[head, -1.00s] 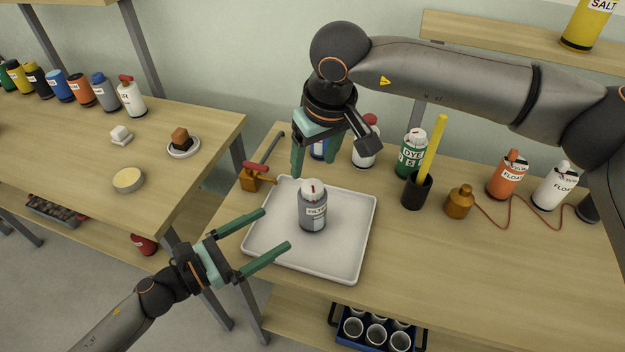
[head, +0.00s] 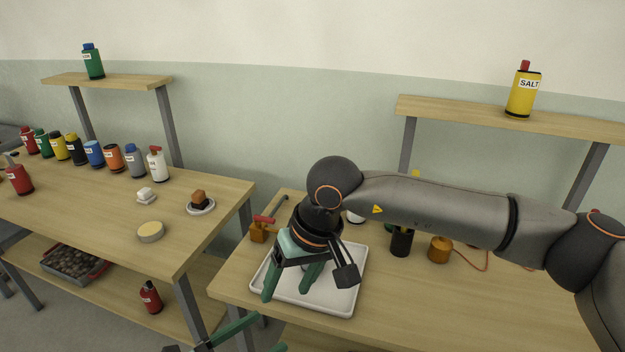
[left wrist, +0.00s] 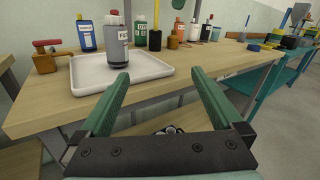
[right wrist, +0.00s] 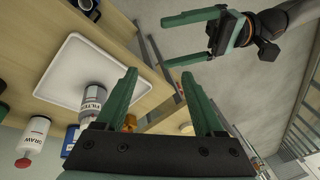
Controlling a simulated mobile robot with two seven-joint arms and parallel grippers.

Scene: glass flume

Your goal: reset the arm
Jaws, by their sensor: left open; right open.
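My right gripper (head: 290,285) is open and empty above the white tray (head: 345,298) on the right table. The grey filter bottle stands upright on the tray; it is hidden behind my right gripper in the head view. The bottle shows in the left wrist view (left wrist: 116,45) and in the right wrist view (right wrist: 92,100). My left gripper (head: 262,332) is open and empty at the bottom edge of the head view, in front of the table. In the left wrist view its fingers (left wrist: 157,85) are spread, short of the tray. The right wrist view also shows it (right wrist: 195,38).
A brass valve with a red handle (head: 262,230) stands left of the tray. A black cup (head: 401,242) and a brass weight (head: 440,250) stand right of it. The left table (head: 110,210) holds several bottles and small dishes. A yellow salt bottle (head: 523,92) stands on the shelf.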

